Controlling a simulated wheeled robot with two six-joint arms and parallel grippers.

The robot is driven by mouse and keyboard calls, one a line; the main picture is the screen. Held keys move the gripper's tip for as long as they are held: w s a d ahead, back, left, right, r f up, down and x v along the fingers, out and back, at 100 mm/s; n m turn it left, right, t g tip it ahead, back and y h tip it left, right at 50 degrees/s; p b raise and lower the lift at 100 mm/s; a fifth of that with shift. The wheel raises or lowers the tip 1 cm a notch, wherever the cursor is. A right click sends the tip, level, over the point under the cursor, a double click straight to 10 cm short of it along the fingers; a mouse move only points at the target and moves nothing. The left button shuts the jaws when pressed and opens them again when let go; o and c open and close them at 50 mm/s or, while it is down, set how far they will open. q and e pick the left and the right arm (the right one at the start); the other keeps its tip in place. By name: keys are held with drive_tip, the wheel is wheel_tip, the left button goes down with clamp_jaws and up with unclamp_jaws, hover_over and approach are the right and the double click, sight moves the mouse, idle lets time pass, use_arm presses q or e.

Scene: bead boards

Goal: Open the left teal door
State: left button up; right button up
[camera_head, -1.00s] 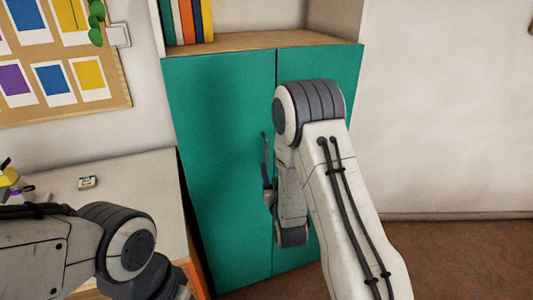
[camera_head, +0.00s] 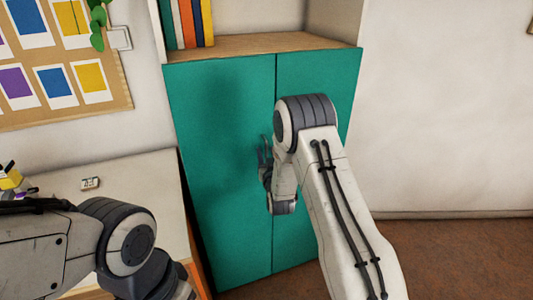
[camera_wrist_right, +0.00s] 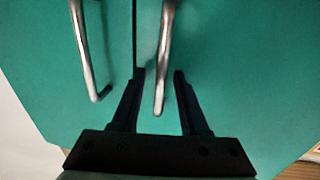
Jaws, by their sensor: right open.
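The left teal door (camera_head: 215,130) looks closed, flush with the right teal door (camera_head: 320,75) along a vertical seam. My right gripper (camera_head: 265,152) is in front of the left door, just left of the seam. In the right wrist view, which appears turned over, a metal bar handle (camera_wrist_right: 165,60) stands between the open fingers of my right gripper (camera_wrist_right: 158,85). The fingers do not visibly close on it. The other handle (camera_wrist_right: 88,50) is across the seam, outside the fingers. My left arm shows at lower left; its gripper is out of view.
A wooden shelf board (camera_head: 245,50) with several books (camera_head: 185,22) is above the doors. A pale desk (camera_head: 130,195) stands left, close to the left door's edge. Brown floor (camera_head: 450,250) is clear at lower right.

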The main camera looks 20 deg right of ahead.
drive_tip(key=shift+c, duration=0.3)
clamp_jaws()
idle(1.1)
